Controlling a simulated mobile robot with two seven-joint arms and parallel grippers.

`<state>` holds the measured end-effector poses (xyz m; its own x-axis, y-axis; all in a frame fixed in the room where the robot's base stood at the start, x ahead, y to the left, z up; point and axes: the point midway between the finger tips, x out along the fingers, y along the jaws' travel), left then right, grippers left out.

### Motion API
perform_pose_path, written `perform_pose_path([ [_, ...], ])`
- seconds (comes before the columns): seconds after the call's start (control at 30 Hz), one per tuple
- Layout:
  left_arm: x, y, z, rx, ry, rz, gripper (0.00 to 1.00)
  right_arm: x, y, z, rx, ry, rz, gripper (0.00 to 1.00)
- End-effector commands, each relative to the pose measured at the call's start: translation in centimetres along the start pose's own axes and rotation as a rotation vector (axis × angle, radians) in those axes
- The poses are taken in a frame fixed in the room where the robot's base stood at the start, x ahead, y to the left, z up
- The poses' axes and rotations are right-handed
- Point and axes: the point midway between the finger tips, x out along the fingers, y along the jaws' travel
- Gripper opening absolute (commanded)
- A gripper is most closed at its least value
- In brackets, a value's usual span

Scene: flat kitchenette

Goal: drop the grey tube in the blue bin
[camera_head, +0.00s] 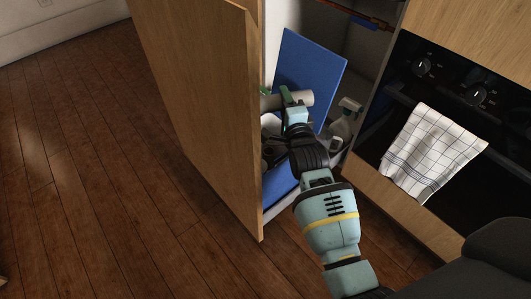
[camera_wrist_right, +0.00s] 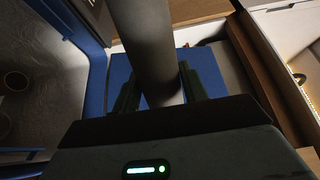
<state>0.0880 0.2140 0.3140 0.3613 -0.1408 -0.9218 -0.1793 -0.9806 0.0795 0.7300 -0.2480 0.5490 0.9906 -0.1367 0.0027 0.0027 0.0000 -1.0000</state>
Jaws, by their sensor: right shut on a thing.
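My right gripper (camera_head: 287,97) is shut on the grey tube (camera_head: 304,98), inside the open cabinet. In the right wrist view the tube (camera_wrist_right: 148,45) stands between the two dark fingers (camera_wrist_right: 160,92) and runs out of the top of the picture. The blue bin (camera_head: 279,184) is low in the cabinet, partly hidden by the door and my right arm. A flat blue panel (camera_head: 311,72), perhaps its raised lid, stands tilted behind the tube. The right wrist view shows a blue rim (camera_wrist_right: 97,85) left of the gripper, around a dark hollow. My left gripper is not in view.
The open wooden cabinet door (camera_head: 200,95) stands close to the left of my right arm. A spray bottle (camera_head: 344,122) stands right of the gripper. A checked towel (camera_head: 432,150) hangs on the black oven at right. The wooden floor at left is clear.

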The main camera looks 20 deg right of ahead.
Motion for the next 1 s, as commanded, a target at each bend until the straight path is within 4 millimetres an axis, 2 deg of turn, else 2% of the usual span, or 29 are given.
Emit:
perform_pose_path([
  [0.27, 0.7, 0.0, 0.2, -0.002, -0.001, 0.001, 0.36, 0.0, 1.1, 0.0, 0.000, 0.000, 0.001, 0.26],
  [0.7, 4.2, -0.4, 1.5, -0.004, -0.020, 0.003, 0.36, 0.0, 5.7, 0.0, -0.002, -0.001, 0.002, 0.27],
  [1.0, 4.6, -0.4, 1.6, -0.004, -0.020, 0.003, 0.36, 0.0, 5.9, 0.0, 0.000, -0.001, -0.001, 0.27],
])
